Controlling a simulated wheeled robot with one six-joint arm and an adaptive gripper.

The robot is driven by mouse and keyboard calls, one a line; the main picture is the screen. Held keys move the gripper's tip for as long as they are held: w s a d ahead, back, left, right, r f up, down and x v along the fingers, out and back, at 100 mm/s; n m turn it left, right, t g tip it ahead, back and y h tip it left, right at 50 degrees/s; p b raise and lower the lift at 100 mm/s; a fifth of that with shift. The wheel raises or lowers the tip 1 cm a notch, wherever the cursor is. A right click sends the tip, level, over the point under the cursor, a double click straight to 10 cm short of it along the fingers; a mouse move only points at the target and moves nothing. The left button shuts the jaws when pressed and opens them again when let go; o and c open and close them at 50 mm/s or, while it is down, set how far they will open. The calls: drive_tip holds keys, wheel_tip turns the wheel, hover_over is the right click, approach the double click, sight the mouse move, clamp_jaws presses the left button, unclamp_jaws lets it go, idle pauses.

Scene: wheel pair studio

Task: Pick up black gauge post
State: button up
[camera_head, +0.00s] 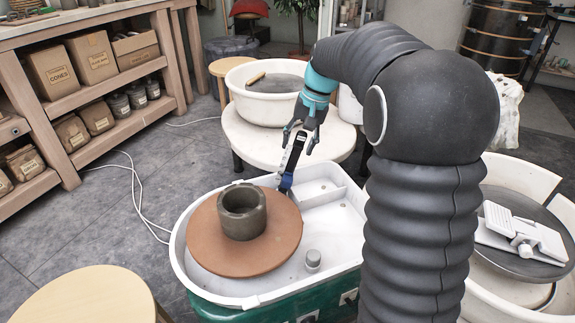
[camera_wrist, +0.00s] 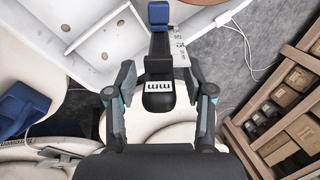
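The black gauge post (camera_head: 292,153) stands slightly tilted in the picture at the back rim of the near wheel's white tub. A blue part shows low on it. In the wrist view the post (camera_wrist: 158,92) has a rounded black head with a white "mm" label, and the blue part (camera_wrist: 159,13) lies beyond it. My gripper (camera_head: 299,131) is at the upper part of the post. In the wrist view my gripper's (camera_wrist: 158,82) fingers are spread on either side of the head, with narrow gaps showing. The post's foot is unclear.
A dark clay cylinder (camera_head: 242,213) sits on the brown wheel disc (camera_head: 214,253) in the white tub (camera_head: 315,283). Another wheel basin (camera_head: 262,107) is behind. Wooden shelves (camera_head: 120,129) with boxes are left; a stool (camera_head: 85,297) is front left.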

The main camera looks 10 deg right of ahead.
sight(300, 130)
clamp_jaws()
drive_tip(key=shift+r, duration=0.5)
drive_tip(key=v, duration=0.3)
drive_tip(key=shift+a+r, duration=0.2)
drive_tip(key=shift+r, duration=0.15)
drive_tip(key=s+d+r, duration=0.6)
drive_tip(key=d, duration=0.3)
drive_tip(key=shift+d+r+p, duration=0.2)
drive_tip(key=shift+d+p, duration=0.1)
drive_tip(key=shift+p, duration=0.05)
drive_tip(key=shift+a, duration=0.1)
